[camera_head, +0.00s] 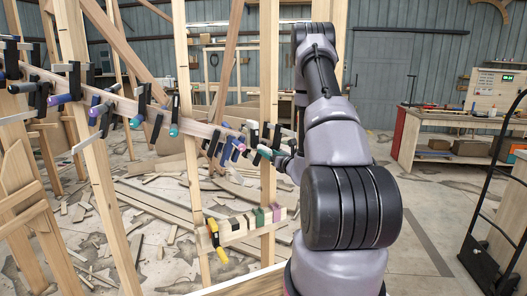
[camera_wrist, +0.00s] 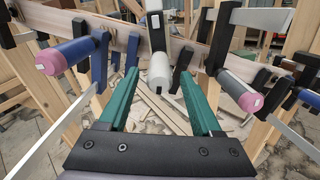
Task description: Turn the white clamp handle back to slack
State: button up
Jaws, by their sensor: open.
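The white clamp handle (camera_wrist: 159,72) hangs on a clamp with a white upper part and dark jaw, fixed on the long curved wooden strip (camera_wrist: 123,38). Its rounded end faces the wrist camera. My gripper (camera_wrist: 157,80) is open, with one green finger to the left of the handle and one to the right. A gap shows on both sides, and neither finger visibly touches it. I cannot tell how deep the handle sits between the fingertips. In the head view my gripper (camera_head: 265,153) is at the strip's right part, small and partly hidden by my arm.
A blue clamp with a pink-ended handle (camera_wrist: 65,56) is close on the left; a grey and pink handle (camera_wrist: 240,92) is close on the right. More clamps line the strip. Wooden posts (camera_head: 269,90) hold it. A shelf (camera_head: 250,232) with coloured blocks is below.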

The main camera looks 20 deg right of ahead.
jog(key=shift+s+d, duration=0.2)
jog(key=shift+s, duration=1.75)
jog(key=s, duration=0.7)
jog(key=shift+d, duration=0.3)
jog(key=shift+s, duration=0.1)
